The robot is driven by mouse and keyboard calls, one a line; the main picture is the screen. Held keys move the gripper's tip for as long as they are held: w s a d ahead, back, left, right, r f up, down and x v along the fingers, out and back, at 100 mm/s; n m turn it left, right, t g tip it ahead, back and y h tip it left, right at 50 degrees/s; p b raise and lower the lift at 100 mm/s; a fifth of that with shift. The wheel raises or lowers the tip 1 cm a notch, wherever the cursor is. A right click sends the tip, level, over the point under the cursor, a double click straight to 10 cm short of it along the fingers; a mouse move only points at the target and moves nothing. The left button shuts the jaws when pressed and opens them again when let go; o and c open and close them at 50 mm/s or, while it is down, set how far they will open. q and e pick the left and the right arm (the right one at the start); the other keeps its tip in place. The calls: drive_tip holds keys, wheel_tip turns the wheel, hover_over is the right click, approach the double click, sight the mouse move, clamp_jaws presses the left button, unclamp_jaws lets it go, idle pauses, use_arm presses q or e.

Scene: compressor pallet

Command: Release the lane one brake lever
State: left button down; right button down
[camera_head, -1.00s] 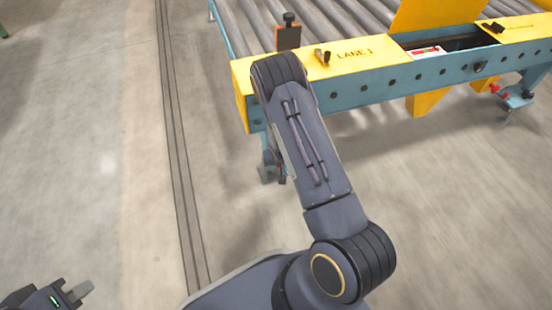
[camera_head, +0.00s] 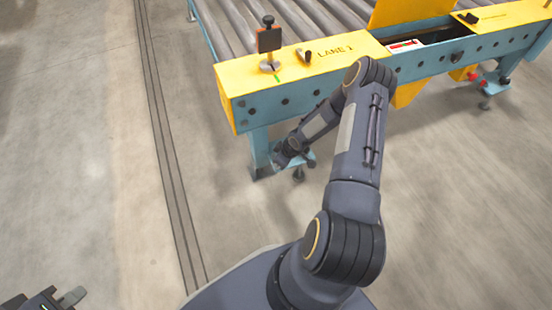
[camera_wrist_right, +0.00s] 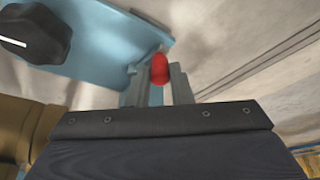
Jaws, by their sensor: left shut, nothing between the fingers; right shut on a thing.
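The red knob of the lane one brake lever (camera_wrist_right: 159,68) shows in the right wrist view, between the two fingers of my right gripper (camera_wrist_right: 158,85). The gripper is shut on it, beside a light-blue bracket (camera_wrist_right: 100,45). In the head view my right forearm reaches down to the blue bracket at the foot of the lane one conveyor leg (camera_head: 259,150); the lever and right fingertips are hidden there. My left gripper (camera_head: 72,297) is at the bottom left of the head view, shut and empty, far from the conveyor.
The yellow-topped conveyor frame (camera_head: 300,68) marked LANE 1 stands above my right wrist. A black knob (camera_wrist_right: 35,32) is close by in the wrist view. Another bracket with red parts (camera_head: 478,80) stands at the right. The floor at left (camera_head: 80,150) is clear.

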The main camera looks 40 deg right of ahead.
drive_tip(key=shift+d+n+p, duration=0.3)
drive_tip(key=shift+d+n, duration=0.05)
drive_tip(key=shift+n, duration=0.35)
drive_tip(key=c, duration=1.6)
unclamp_jaws()
drive_tip(key=p+v, duration=0.3)
drive_tip(key=v, duration=0.4)
drive_tip(key=shift+s+d+r, duration=0.1)
drive_tip(key=shift+d+r, duration=0.1)
drive_tip(key=shift+r, duration=0.2)
